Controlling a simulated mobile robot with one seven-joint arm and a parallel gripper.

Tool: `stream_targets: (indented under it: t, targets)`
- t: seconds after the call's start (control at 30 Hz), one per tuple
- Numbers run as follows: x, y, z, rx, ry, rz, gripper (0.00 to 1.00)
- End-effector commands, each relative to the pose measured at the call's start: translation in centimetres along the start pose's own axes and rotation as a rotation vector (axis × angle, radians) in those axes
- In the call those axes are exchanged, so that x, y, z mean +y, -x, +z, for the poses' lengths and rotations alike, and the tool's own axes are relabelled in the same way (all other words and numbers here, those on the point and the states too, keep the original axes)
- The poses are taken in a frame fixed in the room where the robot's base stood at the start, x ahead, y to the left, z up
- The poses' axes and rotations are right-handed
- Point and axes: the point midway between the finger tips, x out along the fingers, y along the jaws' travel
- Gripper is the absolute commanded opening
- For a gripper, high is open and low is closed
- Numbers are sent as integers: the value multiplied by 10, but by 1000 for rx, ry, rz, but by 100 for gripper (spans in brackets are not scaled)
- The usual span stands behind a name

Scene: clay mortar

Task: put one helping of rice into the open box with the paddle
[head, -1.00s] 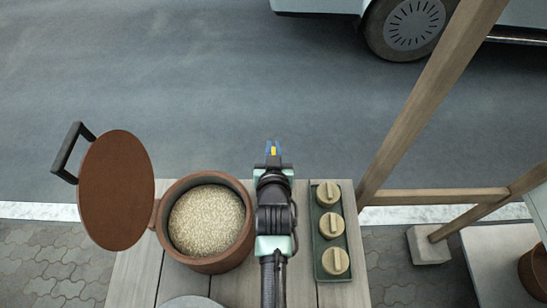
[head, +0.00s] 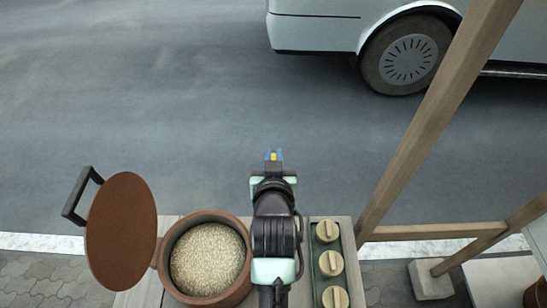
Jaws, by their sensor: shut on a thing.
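Rice (head: 206,258) lies in a round brown clay pot (head: 168,283) at the lower left. Its round lid (head: 121,230) stands open on the pot's left, with a dark handle. My gripper (head: 274,155) points away over the road, past the table's far edge, to the right of and beyond the pot. I see no open box in view.
A green tray (head: 314,262) with three round tan lidded things stands right of my arm on the wooden table (head: 146,294). A slanted wooden post (head: 437,115) rises at the right. A pale vehicle (head: 313,32) stands at the road's top right.

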Motion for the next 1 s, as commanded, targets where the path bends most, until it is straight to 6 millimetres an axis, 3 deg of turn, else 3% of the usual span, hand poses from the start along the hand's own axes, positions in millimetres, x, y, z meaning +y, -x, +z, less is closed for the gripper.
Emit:
stream_targets:
  t: [0.7, 1.0]
  targets:
    - [0, 21, -50, 1, 0, 0, 0]
    - [0, 22, -52, 1, 0, 0, 0]
